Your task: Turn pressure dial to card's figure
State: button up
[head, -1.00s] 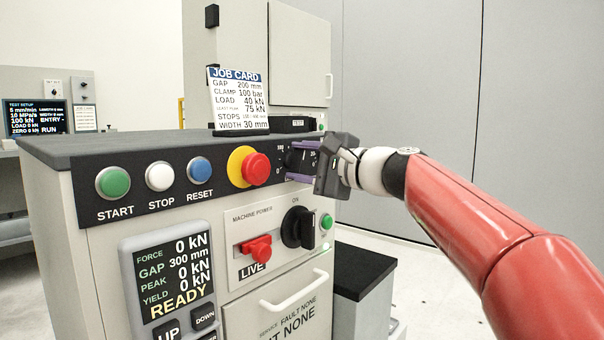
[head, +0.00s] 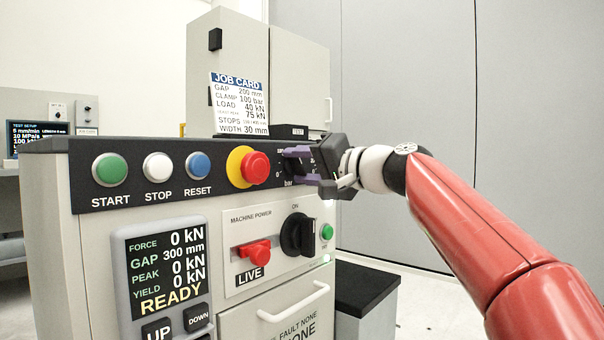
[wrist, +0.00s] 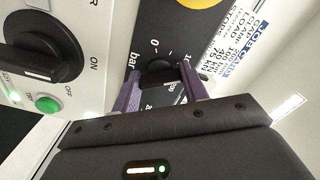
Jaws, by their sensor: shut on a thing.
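The pressure dial (wrist: 160,68) is a dark knob on the black control strip, with "bar" and scale numbers around it. My gripper (head: 298,165) is shut on it with purple fingers, one on each side, shown also in the wrist view (wrist: 158,80). The fingers and gripper body hide much of the dial and scale in the head view, so I cannot read its setting. The job card (head: 239,103) stands on top of the console and reads "CLAMP 100 bar". It shows partly in the wrist view (wrist: 236,52).
A red emergency button (head: 256,166) on a yellow collar sits just left of my gripper. Blue, white and green buttons are farther left. Below are a black rotary switch (head: 298,234), a red power switch (head: 254,252) and a READY display (head: 166,272).

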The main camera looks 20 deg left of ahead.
jog(key=shift+f+n, duration=0.15)
jog(key=shift+n, duration=0.45)
jog(key=o, duration=1)
jog(key=b+v, duration=0.1)
jog(key=v, duration=0.6)
jog(key=shift+s+d, duration=0.15)
jog(key=shift+d, duration=0.25)
